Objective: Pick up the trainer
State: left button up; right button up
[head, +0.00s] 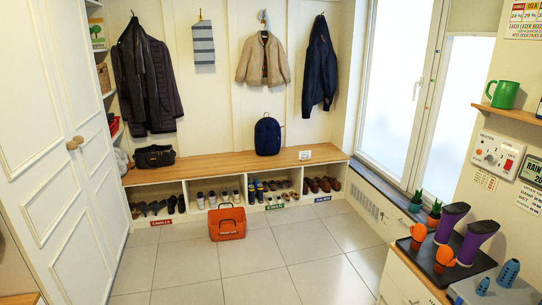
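Several pairs of shoes stand in the low cubbies under the bench; which one is the trainer is too small to tell for certain. The second cubby from the left holds pale grey-white shoes (212,199). The third holds mixed shoes, with a blue pair (256,190) at its left. The first holds dark shoes (160,207), and the last holds brown shoes (322,185). Neither of my grippers is in view.
An orange bag (227,224) stands on the floor before the cubbies. The bench top (220,165) carries a black bag (154,156) and a navy backpack (267,137). Purple boots (474,243) stand on a dark tray at right. The tiled floor (265,265) is otherwise clear.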

aim_at(269, 198)
jog(key=i+j, duration=0.1)
jog(key=i, duration=2.35)
jog(key=i+z, duration=0.3)
jog(key=i, duration=0.25)
jog(key=i+j+z, duration=0.3)
jog(key=i, duration=0.2)
jog(key=l+u, duration=0.1)
jog(key=u, duration=0.3)
jog(key=i+l+u, duration=0.1)
jog(key=u, duration=0.3)
jog(key=i+l+u, duration=0.2)
jog(key=l+u, duration=0.15)
jog(key=l, duration=0.25)
jog(key=i+l+u, duration=0.1)
jog(key=l+u, duration=0.3)
jog(key=l, duration=0.2)
jog(key=l+u, duration=0.35)
jog(key=l, duration=0.3)
